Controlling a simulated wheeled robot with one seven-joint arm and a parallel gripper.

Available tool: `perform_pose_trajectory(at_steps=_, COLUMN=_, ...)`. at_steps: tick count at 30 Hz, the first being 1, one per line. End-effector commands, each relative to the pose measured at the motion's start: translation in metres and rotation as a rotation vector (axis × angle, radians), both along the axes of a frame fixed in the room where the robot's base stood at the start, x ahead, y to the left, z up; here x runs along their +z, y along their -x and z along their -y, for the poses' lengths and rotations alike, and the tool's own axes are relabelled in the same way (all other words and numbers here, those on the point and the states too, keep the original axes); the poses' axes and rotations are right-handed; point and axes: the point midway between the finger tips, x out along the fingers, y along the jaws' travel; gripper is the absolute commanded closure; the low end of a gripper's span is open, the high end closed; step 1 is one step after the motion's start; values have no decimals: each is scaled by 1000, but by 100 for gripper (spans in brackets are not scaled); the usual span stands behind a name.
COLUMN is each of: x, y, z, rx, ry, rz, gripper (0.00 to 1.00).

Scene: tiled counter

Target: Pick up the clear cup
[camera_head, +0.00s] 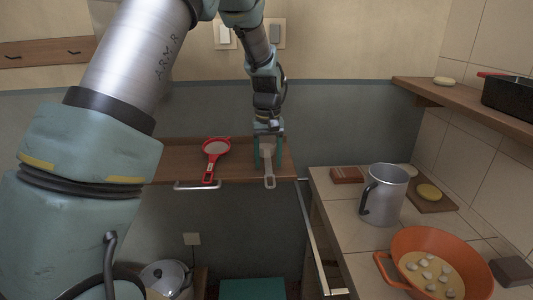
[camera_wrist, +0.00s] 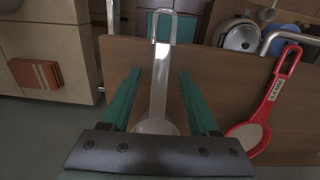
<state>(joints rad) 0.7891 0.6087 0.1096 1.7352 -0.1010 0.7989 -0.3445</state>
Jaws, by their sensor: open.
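The clear cup (camera_head: 269,170) is a pale, see-through measuring cup with a long handle. It is over the brown wooden shelf, its handle reaching past the front edge. In the wrist view the cup (camera_wrist: 160,75) lies between the fingers, handle away from the palm; its bowl is partly hidden by the gripper body. My gripper (camera_head: 269,164) is open, with one green finger on each side of the cup. In the wrist view my gripper (camera_wrist: 157,78) shows a gap between each finger and the handle.
A red measuring cup (camera_head: 215,148) lies left of the clear one, also seen in the wrist view (camera_wrist: 270,108). The shelf (camera_head: 180,160) has a metal bar handle at its front. On the tiled counter at right stand a metal mug (camera_head: 386,195) and an orange pan (camera_head: 402,248).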

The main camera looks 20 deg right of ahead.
Motion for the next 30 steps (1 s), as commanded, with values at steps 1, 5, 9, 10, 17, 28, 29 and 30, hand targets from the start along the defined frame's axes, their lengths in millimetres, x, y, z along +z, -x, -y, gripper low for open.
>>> perform_pose_trajectory(at_steps=1, x=0, y=0, z=0, rx=0, ry=0, rz=0, gripper=39)
perform_pose_trajectory(at_steps=5, x=0, y=0, z=0, rx=0, ry=0, rz=0, gripper=39)
perform_pose_trajectory(at_steps=9, x=-2, y=0, z=0, rx=0, ry=0, rz=0, gripper=39)
perform_pose_trajectory(at_steps=10, x=-3, y=0, z=0, rx=0, ry=0, rz=0, gripper=39)
perform_pose_trajectory(at_steps=17, x=-5, y=0, z=0, rx=0, ry=0, rz=0, gripper=39)
perform_pose_trajectory(at_steps=28, x=-5, y=0, z=0, rx=0, ry=0, rz=0, gripper=57)
perform_pose_trajectory(at_steps=29, x=-5, y=0, z=0, rx=0, ry=0, rz=0, gripper=60)
perform_pose_trajectory(at_steps=30, x=-5, y=0, z=0, rx=0, ry=0, rz=0, gripper=65)
